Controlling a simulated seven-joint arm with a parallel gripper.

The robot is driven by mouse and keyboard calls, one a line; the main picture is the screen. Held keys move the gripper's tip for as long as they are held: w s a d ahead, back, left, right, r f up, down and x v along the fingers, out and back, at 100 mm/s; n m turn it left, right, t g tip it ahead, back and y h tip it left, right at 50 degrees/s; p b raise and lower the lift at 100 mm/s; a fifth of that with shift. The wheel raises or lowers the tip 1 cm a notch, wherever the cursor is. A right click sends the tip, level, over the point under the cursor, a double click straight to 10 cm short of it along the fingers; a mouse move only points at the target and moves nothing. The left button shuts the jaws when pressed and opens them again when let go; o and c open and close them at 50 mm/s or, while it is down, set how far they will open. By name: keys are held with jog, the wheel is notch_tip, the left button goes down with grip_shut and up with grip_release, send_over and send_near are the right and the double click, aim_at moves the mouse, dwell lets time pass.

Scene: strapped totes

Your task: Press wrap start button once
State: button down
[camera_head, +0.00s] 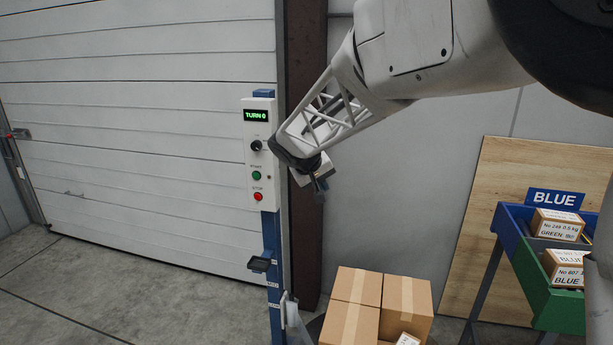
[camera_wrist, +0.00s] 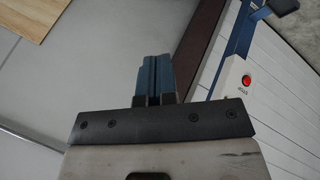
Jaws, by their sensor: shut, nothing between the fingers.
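A white control panel (camera_head: 249,150) is fixed to a blue post. Its display (camera_head: 257,115) reads "TURN 0". Below it are a black knob (camera_head: 256,145), the green start button (camera_head: 256,175) and the red stop button (camera_head: 258,196). My gripper (camera_head: 320,186) is to the right of the panel in the head view, apart from the buttons and pointing down. In the wrist view its blue fingers (camera_wrist: 157,60) are shut together with nothing between them. The red stop button (camera_wrist: 246,81) shows there to the right of the fingers; the green button does not show.
Taped cardboard boxes (camera_head: 353,287) are stacked below my gripper. A small black bracket (camera_head: 259,264) sticks out of the post. At right, a stand holds a blue bin (camera_head: 507,222) and a green bin (camera_head: 563,310) with labelled cartons. A white shutter door (camera_head: 140,130) is behind the panel.

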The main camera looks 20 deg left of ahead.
aim_at(256, 176)
jog(key=w+a+f+n+t, duration=0.1)
jog(key=a+f, duration=0.3)
jog(key=a, duration=0.9)
jog(key=w+a+f+n+t+y, duration=0.1)
jog(key=w+a+f+n, duration=0.1)
jog(key=a, duration=1.2)
notch_tip(256, 176, down, 3)
jog(key=shift+w+r, duration=0.2)
jog(key=shift+w, duration=0.5)
jog(key=shift+w, duration=0.2)
jog(key=w, duration=0.8)
jog(key=shift+w, duration=0.2)
jog(key=shift+w, duration=0.8)
dwell(1.0)
jog(key=shift+s, duration=0.75)
jog(key=shift+s, duration=0.1)
dwell(0.4)
